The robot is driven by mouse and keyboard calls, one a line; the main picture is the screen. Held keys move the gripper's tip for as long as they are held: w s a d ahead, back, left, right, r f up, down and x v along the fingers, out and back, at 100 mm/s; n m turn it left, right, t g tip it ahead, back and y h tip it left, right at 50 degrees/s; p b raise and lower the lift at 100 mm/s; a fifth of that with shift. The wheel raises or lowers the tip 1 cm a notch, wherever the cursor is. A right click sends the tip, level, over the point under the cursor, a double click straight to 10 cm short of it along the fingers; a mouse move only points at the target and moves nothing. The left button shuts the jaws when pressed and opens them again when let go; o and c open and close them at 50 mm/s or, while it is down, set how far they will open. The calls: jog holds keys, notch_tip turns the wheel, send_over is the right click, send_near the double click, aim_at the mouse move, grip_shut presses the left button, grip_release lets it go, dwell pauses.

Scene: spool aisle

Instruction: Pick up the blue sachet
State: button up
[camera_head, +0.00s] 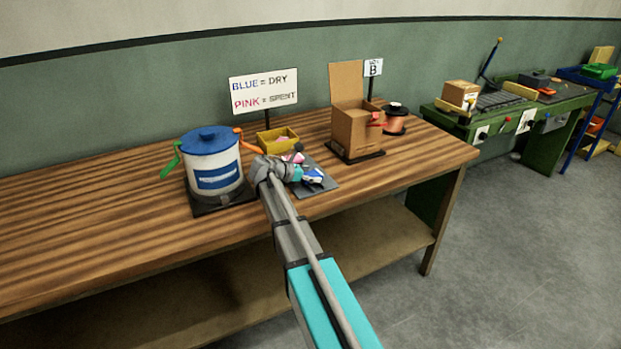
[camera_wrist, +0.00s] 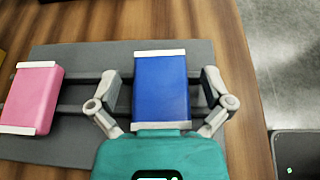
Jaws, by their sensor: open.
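The blue sachet (camera_wrist: 161,88) has white bands at both ends and lies on a dark grey mat (camera_wrist: 70,145) on the wooden table. In the wrist view my gripper (camera_wrist: 161,82) is open, with one finger on each side of the sachet and a visible gap to it. In the head view my gripper (camera_head: 300,172) is over the mat, and the blue sachet (camera_head: 313,176) shows partly beside it. A pink sachet (camera_wrist: 32,97) with white bands lies on the mat to the left in the wrist view.
A white tub with a blue lid (camera_head: 213,162) stands left of my arm. Behind the mat are a yellow tray (camera_head: 278,140), a sign (camera_head: 263,90) and an open cardboard box (camera_head: 352,128). A copper spool (camera_head: 396,119) stands right of the box. The table's right end is clear.

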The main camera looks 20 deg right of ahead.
jog(key=c, duration=1)
jog(key=shift+r, duration=0.1)
notch_tip(320, 180, up, 3)
jog(key=p, duration=0.2)
jog(key=shift+p, duration=0.4)
jog(key=s+d+r+p, duration=0.2)
jog(key=s+r+p, duration=0.1)
jog(key=s, duration=0.1)
jog(key=s+d+r+p, duration=0.2)
jog(key=s+r+p, duration=0.1)
jog(key=s, duration=0.1)
jog(key=s+d+r+p, duration=0.2)
jog(key=s+r+p, duration=0.1)
jog(key=s+p, duration=0.1)
jog(key=shift+s+d+r, duration=0.15)
jog(key=shift+s+r, duration=0.15)
jog(key=shift+r, duration=0.1)
jog(key=shift+r, duration=0.1)
